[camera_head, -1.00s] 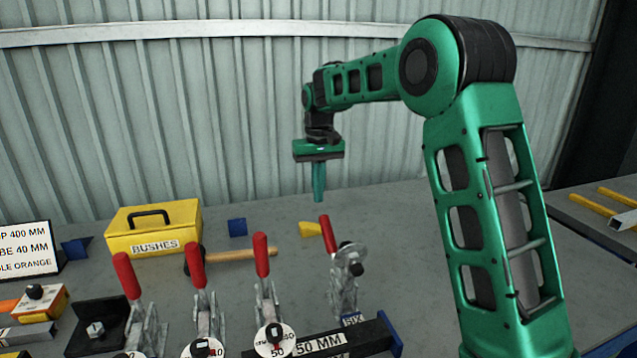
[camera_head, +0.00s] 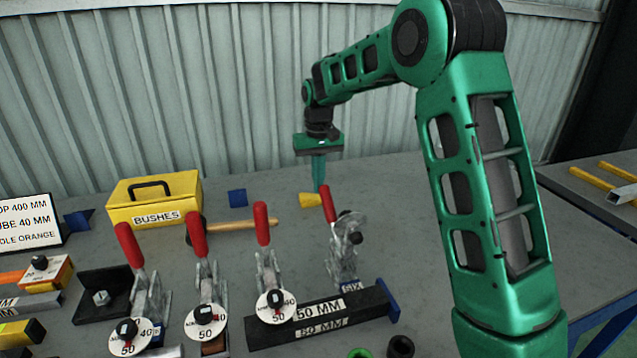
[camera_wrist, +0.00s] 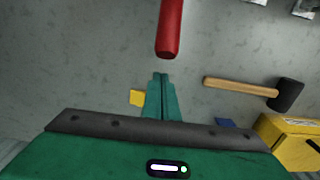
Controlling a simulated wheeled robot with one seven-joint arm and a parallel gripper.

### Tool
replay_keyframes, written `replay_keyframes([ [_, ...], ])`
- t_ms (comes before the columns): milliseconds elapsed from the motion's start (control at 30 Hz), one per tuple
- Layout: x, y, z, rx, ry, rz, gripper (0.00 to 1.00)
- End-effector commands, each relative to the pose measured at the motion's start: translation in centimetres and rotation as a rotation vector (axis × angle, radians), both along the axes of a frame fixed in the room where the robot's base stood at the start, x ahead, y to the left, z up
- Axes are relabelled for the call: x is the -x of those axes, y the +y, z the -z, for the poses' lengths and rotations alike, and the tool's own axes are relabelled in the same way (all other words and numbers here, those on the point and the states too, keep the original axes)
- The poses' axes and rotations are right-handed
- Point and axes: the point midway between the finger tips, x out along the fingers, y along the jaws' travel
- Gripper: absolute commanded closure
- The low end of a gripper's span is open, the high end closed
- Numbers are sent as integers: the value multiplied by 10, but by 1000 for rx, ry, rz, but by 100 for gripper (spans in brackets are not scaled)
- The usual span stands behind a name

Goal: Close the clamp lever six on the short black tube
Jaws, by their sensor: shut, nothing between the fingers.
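Clamp six, marked by a blue "SIX" label, stands behind the short black tube (camera_head: 318,318) marked "50 MM". Its red lever handle (camera_head: 328,204) stands up, leaning slightly left, with the metal clamp body (camera_head: 346,250) below. My gripper (camera_head: 318,188) is shut and empty, just behind the top of that red handle in the head view. In the wrist view the shut fingertips (camera_wrist: 162,76) point toward the end of a red handle (camera_wrist: 169,35), with a small gap seen between them.
Other clamps with upright red levers (camera_head: 262,224) stand to the left. A mallet (camera_head: 235,226), a yellow "BUSHES" box (camera_head: 155,200), a blue block (camera_head: 237,198) and a yellow block (camera_head: 310,200) lie behind. The bench back right is clear.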

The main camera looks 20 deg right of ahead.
Motion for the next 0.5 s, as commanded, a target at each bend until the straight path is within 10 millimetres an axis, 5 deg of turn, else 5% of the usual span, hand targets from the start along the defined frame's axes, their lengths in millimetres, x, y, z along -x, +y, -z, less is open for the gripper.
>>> replay_keyframes([
  [500, 15, 0, 0, 0, 1, 0, 100],
])
